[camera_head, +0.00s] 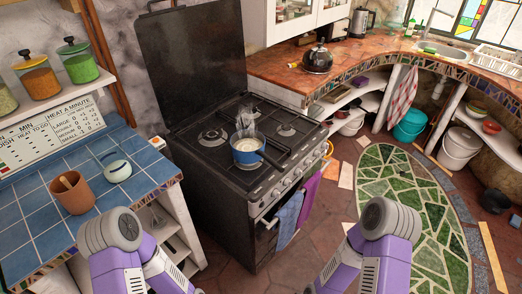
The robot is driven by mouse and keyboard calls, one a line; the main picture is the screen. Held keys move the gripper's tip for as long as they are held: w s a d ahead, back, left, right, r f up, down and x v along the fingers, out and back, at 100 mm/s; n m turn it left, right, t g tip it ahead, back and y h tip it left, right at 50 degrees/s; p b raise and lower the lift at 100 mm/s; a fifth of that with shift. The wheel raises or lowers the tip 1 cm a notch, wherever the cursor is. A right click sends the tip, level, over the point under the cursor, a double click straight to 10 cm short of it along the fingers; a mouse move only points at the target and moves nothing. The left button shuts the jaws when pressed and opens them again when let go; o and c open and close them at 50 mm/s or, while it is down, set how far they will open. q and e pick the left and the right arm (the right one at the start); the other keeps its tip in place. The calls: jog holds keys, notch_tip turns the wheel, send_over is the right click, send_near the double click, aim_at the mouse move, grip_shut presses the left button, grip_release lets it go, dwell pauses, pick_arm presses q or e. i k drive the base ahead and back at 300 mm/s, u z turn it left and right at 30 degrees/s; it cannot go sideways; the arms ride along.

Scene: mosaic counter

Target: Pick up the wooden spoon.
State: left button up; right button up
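A brown terracotta cup (77,203) stands on the blue-tiled counter at the left. A light wooden piece (66,182) sticks up from inside it. It looks like part of a wooden utensil, but it is too small to tell for sure that it is the spoon, and its lower part is hidden in the cup. Only links of my two purple and grey arms show, at the lower left and lower centre-right. Both grippers are out of view.
A pale round pot (118,171) stands near the cup. A black stove (222,190) with a blue saucepan (245,151) and open lid is right of this counter. A shelf (50,105) with jars hangs above. A green mosaic rug (400,180) lies on the floor.

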aim_at(63, 178)
jog(key=u, duration=3.05)
jog(key=i, duration=1.15)
jog(key=z, duration=3.1)
